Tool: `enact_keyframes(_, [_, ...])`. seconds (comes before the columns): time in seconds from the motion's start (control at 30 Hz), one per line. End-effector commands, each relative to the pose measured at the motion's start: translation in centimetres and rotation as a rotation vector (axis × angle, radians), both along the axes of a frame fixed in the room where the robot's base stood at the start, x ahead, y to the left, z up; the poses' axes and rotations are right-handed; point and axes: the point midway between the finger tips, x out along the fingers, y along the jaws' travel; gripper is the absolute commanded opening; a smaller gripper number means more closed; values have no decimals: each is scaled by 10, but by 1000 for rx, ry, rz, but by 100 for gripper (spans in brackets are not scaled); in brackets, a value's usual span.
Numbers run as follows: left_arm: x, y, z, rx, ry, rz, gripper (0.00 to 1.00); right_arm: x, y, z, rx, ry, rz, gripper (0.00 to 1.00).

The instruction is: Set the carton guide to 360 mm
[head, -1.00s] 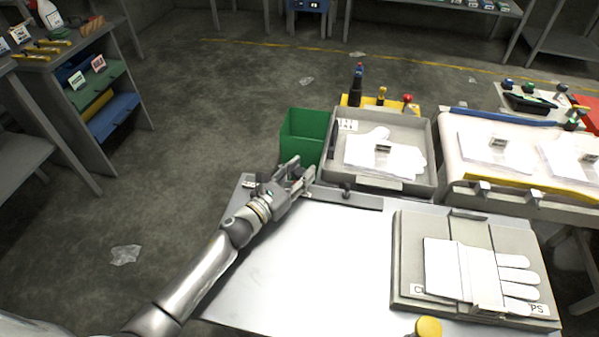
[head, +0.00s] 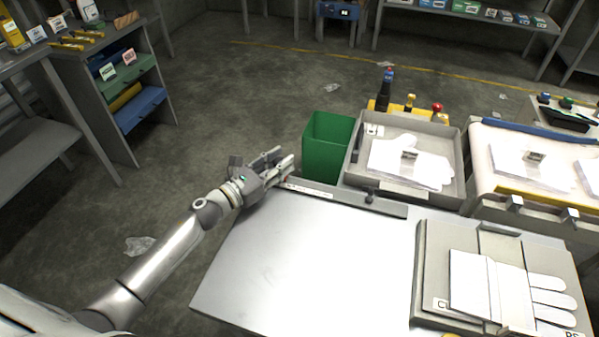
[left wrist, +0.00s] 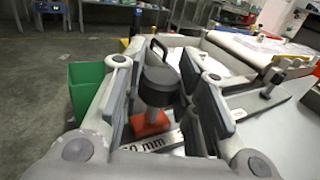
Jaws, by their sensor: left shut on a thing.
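The carton guide's dark rail (head: 345,196) runs along the back edge of the bright metal table. My left gripper (head: 287,163) is at the rail's left end. In the left wrist view, a dark round knob (left wrist: 158,88) stands between the fingers of the left gripper (left wrist: 165,75), which is shut on it. An orange pointer (left wrist: 150,124) shows below the knob, beside a scale plate (left wrist: 168,142). Its lettering ends in "0 mm"; the leading figures are hidden. A second, small post (head: 369,197) stands farther right on the rail. My right gripper is out of view.
A green bin (head: 327,148) stands just behind the gripper. A grey tray (head: 455,135) with white gloves is to its right. A grey fixture (head: 430,265) holding a white glove sits at the table's right. The table's middle (head: 310,260) is clear.

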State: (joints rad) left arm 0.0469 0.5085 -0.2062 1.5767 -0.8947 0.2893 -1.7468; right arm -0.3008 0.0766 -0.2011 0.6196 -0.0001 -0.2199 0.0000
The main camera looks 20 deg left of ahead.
Motion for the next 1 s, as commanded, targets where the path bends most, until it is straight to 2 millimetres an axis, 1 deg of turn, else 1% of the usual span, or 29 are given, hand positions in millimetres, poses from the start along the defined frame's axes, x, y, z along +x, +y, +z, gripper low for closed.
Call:
enact_keyframes(0.03, [-1,4,-3,1,3,1,0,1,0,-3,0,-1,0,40])
enact_keyframes(0.1, [-1,5,-1,0,3,0,0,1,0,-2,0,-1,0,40])
enact_keyframes(0.33, [-1,5,-1,0,4,0,0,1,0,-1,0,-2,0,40])
enact_keyframes(0.37, [-1,5,-1,0,4,0,31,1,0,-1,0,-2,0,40])
enact_keyframes(0.5, [-1,4,-1,0,4,0,49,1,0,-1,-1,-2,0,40])
enact_keyframes(0.53, [-1,4,-1,-1,3,0,51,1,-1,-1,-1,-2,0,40])
enact_keyframes(0.73, [0,4,0,0,1,0,51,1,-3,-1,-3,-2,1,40])
enact_keyframes(0.87, [-1,5,0,0,1,0,51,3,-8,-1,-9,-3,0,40])
enact_keyframes(1.0, [-11,9,-1,0,4,0,51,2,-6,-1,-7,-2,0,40])
